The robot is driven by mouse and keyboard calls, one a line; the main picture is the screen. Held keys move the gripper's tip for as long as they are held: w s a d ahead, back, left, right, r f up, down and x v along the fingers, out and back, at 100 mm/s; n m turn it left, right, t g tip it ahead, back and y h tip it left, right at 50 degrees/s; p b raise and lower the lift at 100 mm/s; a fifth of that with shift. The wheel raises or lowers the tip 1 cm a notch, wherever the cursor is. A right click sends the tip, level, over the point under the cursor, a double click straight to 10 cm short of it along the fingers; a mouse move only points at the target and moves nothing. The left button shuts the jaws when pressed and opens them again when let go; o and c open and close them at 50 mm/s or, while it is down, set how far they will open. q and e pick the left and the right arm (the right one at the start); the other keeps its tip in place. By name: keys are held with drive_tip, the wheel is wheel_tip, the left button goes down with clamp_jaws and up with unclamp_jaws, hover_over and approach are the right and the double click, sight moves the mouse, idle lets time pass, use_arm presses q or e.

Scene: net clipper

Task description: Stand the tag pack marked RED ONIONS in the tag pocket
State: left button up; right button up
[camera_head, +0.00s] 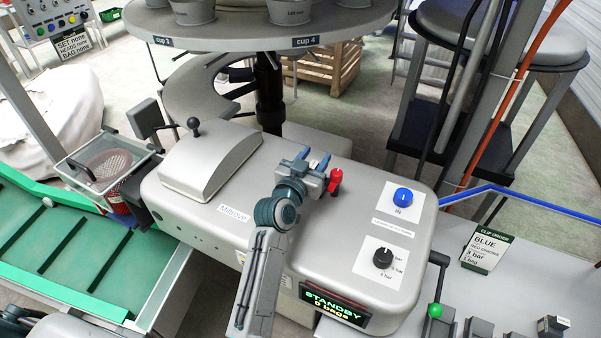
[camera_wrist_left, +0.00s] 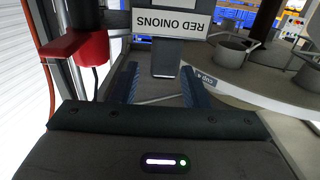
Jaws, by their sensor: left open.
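A white label reading RED ONIONS (camera_wrist_left: 171,24) shows upside down at the top of the left wrist view, above a dark grey block. It lies beyond my left gripper's fingers, and I cannot tell whether it is the tag pack itself. My left gripper (camera_head: 310,164) is open over the grey clipper machine (camera_head: 235,215), beside a red knob (camera_head: 335,181). In the left wrist view its two blue fingers (camera_wrist_left: 161,86) stand apart with nothing visibly clamped. I cannot make out the tag pocket in either view. My right gripper is not in view.
A round table (camera_head: 260,38) with metal cups stands behind the machine. A clear-lidded bin (camera_head: 110,165) and green conveyor (camera_head: 70,240) are at left. A clip order card (camera_head: 487,250) reading BLUE stands at right. The display (camera_head: 333,306) reads STANDBY.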

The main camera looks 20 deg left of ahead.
use_arm(q)
drive_tip(key=shift+s+a+f+b, duration=0.1)
drive_tip(key=shift+s+f+b, duration=0.1)
drive_tip(key=shift+s+b, duration=0.25)
drive_tip(key=shift+s+a+f+b, duration=0.1)
drive_tip(key=shift+s+f+b, duration=0.05)
drive_tip(key=shift+s+b, duration=0.2)
drive_tip(key=s+a+r+b, duration=0.1)
drive_tip(key=s+a+b, duration=0.1)
drive_tip(key=s, duration=0.8)
drive_tip(key=shift+r, duration=0.15)
drive_tip(key=shift+s, duration=0.15)
